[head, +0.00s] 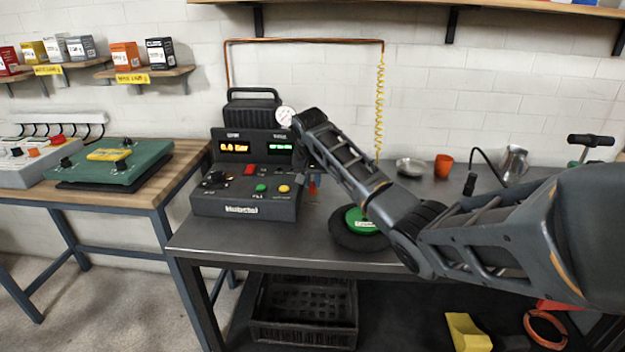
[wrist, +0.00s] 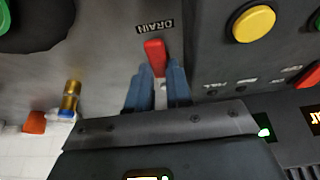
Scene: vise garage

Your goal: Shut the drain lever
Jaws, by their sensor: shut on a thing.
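The drain lever (wrist: 154,52) has a red grip on a pale metal stem, beside a dark "DRAIN" label (wrist: 155,26) that reads upside down in the wrist view. My gripper (wrist: 160,72) has a blue finger on each side of the lever and is shut on it. The red end sticks out past the fingertips. In the head view my gripper (head: 313,184) is at the right side of the grey control console (head: 243,208), and my wrist hides most of the lever there.
A yellow button (wrist: 254,23) sits on the console face close to the lever. A brass fitting with a blue part (wrist: 70,100) is on the other side. A round black pad with a green top (head: 361,221) lies on the bench (head: 222,241) under my arm. An orange cup (head: 443,165) stands farther back.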

